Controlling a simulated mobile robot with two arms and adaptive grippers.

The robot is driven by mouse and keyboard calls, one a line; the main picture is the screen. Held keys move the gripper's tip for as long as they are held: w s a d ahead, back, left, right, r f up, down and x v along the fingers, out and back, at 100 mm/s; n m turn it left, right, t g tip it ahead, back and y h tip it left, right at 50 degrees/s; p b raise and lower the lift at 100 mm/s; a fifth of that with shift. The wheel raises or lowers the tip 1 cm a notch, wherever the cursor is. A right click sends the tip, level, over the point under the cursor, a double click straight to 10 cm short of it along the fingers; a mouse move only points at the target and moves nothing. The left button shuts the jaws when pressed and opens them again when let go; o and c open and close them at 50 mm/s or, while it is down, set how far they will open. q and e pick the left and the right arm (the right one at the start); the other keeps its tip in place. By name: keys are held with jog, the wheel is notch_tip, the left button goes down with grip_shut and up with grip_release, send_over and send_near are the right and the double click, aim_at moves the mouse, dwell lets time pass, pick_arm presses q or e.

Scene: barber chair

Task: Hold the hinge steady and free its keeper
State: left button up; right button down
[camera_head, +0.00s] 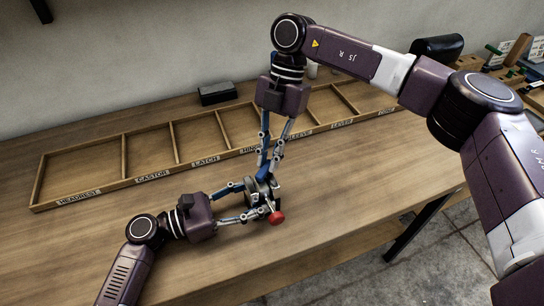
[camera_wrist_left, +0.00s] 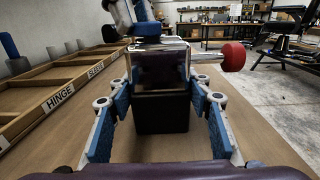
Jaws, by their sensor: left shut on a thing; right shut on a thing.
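The hinge (camera_head: 262,190) is a small metal piece with a dark lower block, near the front middle of the bench. In the left wrist view the hinge (camera_wrist_left: 160,75) stands between the blue finger pads of my left gripper (camera_wrist_left: 160,105). My left gripper (camera_head: 252,200) is shut on it from the left. A red knob (camera_head: 276,218) sticks out on a short shaft, and shows at the right in the left wrist view (camera_wrist_left: 236,56). My right gripper (camera_head: 265,170) points down from above, shut on a part at the hinge's top; its fingers largely hide that part, so I cannot tell whether it is the keeper.
A long wooden tray (camera_head: 125,182) with labelled compartments lies behind the grippers. A black box (camera_head: 217,93) stands behind it. The bench (camera_head: 90,240) is clear at front left and right, and its front edge is close to the hinge.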

jog(key=a+n+h, duration=0.1)
jog(key=n, duration=0.2)
jog(key=a+n+h, duration=0.1)
jog(key=n, duration=0.3)
jog(key=a+n+h, duration=0.1)
jog(key=n+h, duration=0.1)
jog(key=n, duration=0.1)
jog(key=shift+w+a+r, duration=0.1)
jog(key=shift+w+a, duration=0.15)
jog(key=shift+a, duration=0.1)
jog(key=shift+n, duration=0.4)
jog(key=c, duration=1.9)
grip_release()
jog(key=shift+c, duration=0.2)
notch_tip(320, 180, up, 10)
pick_arm(q)
jog(key=o, duration=1.8)
jog(key=shift+c, duration=0.2)
